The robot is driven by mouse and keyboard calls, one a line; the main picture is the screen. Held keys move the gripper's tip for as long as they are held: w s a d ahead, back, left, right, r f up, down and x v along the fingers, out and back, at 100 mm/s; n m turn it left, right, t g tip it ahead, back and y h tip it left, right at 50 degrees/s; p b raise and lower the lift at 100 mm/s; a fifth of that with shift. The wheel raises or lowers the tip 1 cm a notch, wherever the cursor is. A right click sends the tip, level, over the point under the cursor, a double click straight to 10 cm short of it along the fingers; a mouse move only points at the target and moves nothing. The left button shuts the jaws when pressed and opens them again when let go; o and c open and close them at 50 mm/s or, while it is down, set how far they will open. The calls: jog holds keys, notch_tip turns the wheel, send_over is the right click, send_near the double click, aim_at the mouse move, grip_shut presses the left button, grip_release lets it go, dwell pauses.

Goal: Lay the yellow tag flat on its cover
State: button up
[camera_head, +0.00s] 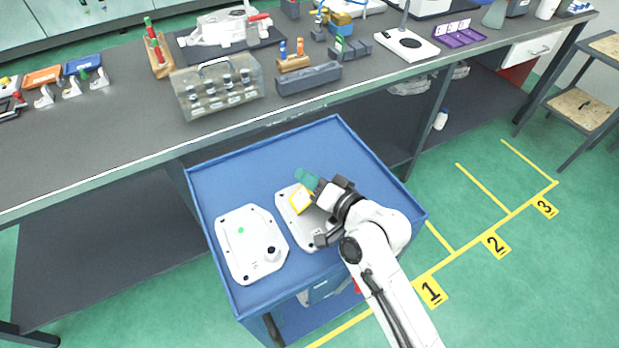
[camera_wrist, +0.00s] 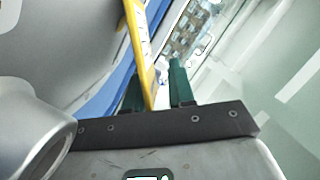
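The yellow tag (camera_head: 299,200), yellow-edged with a pale face, is at the far end of the right-hand white cover (camera_head: 310,232). I cannot tell whether it touches the cover. My gripper (camera_head: 308,180) is at the tag's far side, green fingers low over the cover's far end. In the wrist view the tag (camera_wrist: 143,50) stands nearly edge-on between the fingers of my gripper (camera_wrist: 157,88). It is close to the left finger, with a gap to the right finger, so the gripper looks open around it. My wrist hides the cover's right part.
A second white cover (camera_head: 250,243) with a green dot and a dark knob lies left on the blue cart top (camera_head: 335,135), which has a raised rim. The bench (camera_head: 120,115) behind holds a clear case (camera_head: 218,90) and several tools. Free blue surface lies beyond the covers.

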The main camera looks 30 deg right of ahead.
jog(key=shift+o, duration=1.2)
jog(key=shift+s, duration=0.1)
jog(key=b+v, duration=0.1)
jog(key=v, duration=0.9)
jog(key=shift+s+d, duration=0.1)
jog(key=shift+s, duration=0.2)
